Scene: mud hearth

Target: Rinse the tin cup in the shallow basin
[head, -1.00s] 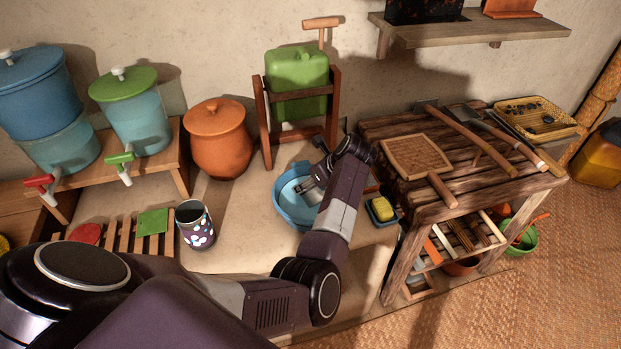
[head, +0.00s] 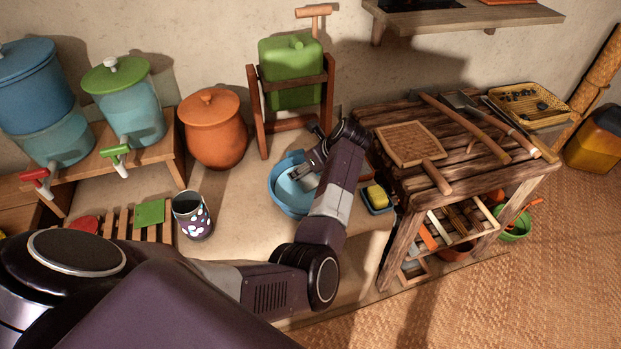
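The tin cup (head: 193,216) is dark with pale blotches and stands upright, its mouth open upward, on the pale ledge beside the slatted rack. The shallow blue basin (head: 284,203) sits on the same ledge, to the right of the cup. My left gripper (head: 306,162) is over the basin's right and back part, apart from the cup. No object shows in its fingers, but their gap is too small and dark to read. The gripper and forearm hide part of the basin's right side. My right gripper is not in view.
A yellow sponge (head: 377,195) lies in a small blue dish right of my forearm. A clay pot (head: 213,130) and a green can (head: 291,73) in a wooden stand are behind. Two dispensers with taps stand back left. A slatted table (head: 455,140) is at right. The ledge between cup and basin is clear.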

